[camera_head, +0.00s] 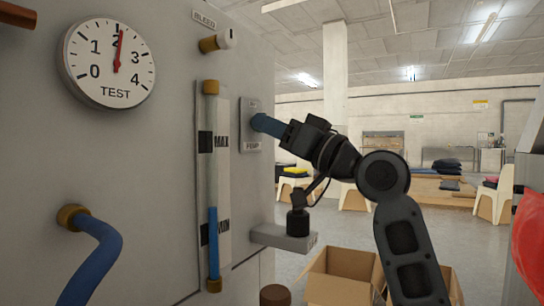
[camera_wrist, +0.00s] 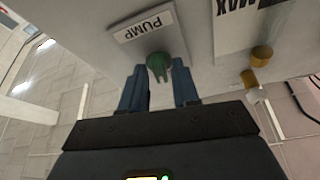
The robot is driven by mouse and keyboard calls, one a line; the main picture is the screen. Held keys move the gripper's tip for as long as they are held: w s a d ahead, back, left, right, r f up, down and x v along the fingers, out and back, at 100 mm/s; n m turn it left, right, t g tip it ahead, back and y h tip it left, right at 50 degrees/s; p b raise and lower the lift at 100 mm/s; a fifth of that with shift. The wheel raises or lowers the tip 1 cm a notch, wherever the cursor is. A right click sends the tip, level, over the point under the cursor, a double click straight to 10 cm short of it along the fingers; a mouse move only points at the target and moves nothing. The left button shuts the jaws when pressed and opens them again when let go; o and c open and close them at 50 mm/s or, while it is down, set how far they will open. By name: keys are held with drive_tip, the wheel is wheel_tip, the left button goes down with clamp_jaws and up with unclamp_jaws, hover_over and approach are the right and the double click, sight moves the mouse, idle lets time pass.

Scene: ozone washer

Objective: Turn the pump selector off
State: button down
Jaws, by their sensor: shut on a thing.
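The pump selector is a small green knob (camera_wrist: 158,62) on a light plate labelled PUMP, which shows in the wrist view upside down and tilted. In the head view the plate (camera_head: 246,136) is on the grey panel, right of the sight tube, and the knob is hidden by my fingers. My gripper (camera_head: 262,123) reaches the plate from the right. In the wrist view its two blue fingers (camera_wrist: 160,80) are on either side of the knob, shut on it. The selector's position markings are not readable.
A round TEST gauge (camera_head: 108,62) has its red needle near 2. A sight tube (camera_head: 212,180) with MAX and MIN labels holds blue liquid. A BLEED valve (camera_head: 217,40) sits above. A grey ledge (camera_head: 284,237) juts below my arm; open cardboard boxes (camera_head: 340,278) stand beyond it.

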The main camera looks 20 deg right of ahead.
drive_tip(key=shift+w+n+g+y+b, duration=0.15)
drive_tip(key=shift+n+g+y+b, duration=0.5)
drive_tip(key=shift+n+b, duration=1)
drive_tip(key=shift+n, duration=0.25)
drive_tip(key=c, duration=1.1)
unclamp_jaws()
drive_tip(key=shift+d, duration=0.1)
drive_tip(key=shift+p+v, duration=0.35)
drive_tip(key=shift+v, duration=3.55)
drive_tip(key=shift+f, duration=0.15)
